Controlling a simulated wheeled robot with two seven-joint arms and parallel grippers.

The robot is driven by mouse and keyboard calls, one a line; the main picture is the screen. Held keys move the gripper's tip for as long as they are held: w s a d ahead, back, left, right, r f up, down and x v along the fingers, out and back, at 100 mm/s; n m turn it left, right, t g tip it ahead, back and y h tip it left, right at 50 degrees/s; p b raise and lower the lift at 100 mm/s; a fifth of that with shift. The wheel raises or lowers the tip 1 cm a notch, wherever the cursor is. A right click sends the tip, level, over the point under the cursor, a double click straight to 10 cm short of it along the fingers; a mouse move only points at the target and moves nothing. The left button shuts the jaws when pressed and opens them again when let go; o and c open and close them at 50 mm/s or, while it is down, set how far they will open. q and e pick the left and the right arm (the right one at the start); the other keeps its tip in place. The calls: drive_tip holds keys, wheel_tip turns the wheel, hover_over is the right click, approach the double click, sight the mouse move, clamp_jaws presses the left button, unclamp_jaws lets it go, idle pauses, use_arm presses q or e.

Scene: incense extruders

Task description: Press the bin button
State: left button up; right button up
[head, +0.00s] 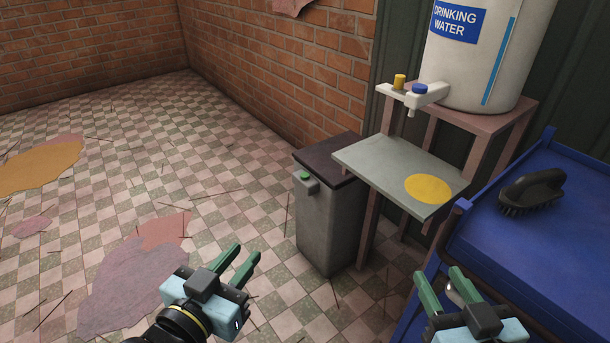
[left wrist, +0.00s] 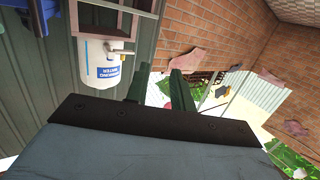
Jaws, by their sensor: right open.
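The bin (head: 330,222) is a tall grey box with a dark lid, standing on the floor against the brick wall in the head view. Its green button (head: 304,175) sits on a small grey housing high on the front. My left gripper (head: 248,250) is empty and open, in front of the bin and lower left of it in the picture, apart from the button. Its two green fingers also show spread in the left wrist view (left wrist: 160,78), where the bin is not visible. My right gripper (head: 439,274) is open beside the blue cart, at the lower right.
A grey shelf (head: 375,162) with a yellow disc overlaps the bin's right side. Above it is a drinking water tank (head: 470,70) with a tap. A blue cart (head: 530,250) carries a black brush (head: 533,190). The tiled floor left of the bin is open, with stains.

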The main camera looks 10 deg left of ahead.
use_arm(q)
clamp_jaws()
idle(1.1)
